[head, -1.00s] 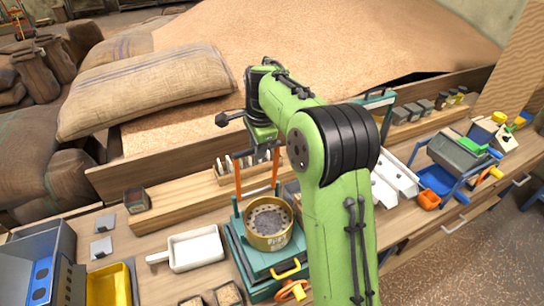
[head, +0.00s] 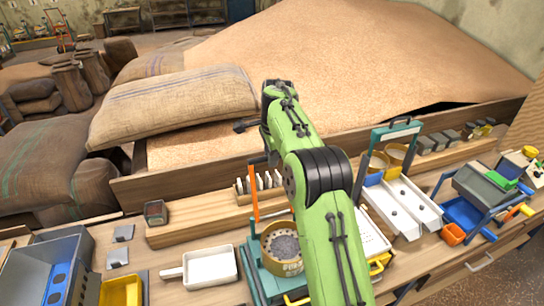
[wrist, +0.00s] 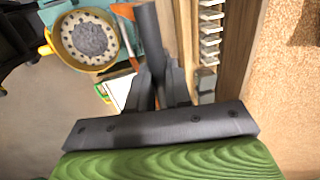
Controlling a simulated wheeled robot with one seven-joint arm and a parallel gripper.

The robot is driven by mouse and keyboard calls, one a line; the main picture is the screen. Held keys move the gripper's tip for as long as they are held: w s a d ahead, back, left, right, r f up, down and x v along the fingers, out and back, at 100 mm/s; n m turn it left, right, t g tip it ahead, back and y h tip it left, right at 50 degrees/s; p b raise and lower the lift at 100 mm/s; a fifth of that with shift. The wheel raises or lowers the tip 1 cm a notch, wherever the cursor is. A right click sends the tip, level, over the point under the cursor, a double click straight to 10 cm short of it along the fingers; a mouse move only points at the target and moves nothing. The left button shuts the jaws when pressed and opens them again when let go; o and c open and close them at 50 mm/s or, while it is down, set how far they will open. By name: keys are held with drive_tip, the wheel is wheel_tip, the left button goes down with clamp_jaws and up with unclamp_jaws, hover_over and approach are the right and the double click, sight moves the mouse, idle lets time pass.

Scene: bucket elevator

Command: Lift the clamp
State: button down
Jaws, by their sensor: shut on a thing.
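The clamp has an orange arm (head: 254,192) that stands upright at the left of the round brass sieve (head: 281,247) in the head view. In the wrist view, a dark grey round bar (wrist: 149,38), seemingly the clamp's crossbar, lies at the fingertips. My gripper (wrist: 160,82) is shut on this bar.
A wooden rack with pale upright pieces (head: 262,182) stands behind the sieve. A white scoop tray (head: 209,268) lies left of it. White chutes (head: 405,212) stand at right. A wooden wall and a grain heap (head: 340,80) lie behind the bench.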

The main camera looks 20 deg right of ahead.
drive_tip(key=shift+f, duration=0.35)
drive_tip(key=c, duration=1.2)
unclamp_jaws()
drive_tip(key=shift+o, duration=0.7)
drive_tip(key=shift+w, duration=0.2)
drive_tip(key=v, duration=0.7)
drive_tip(key=shift+r, duration=0.35)
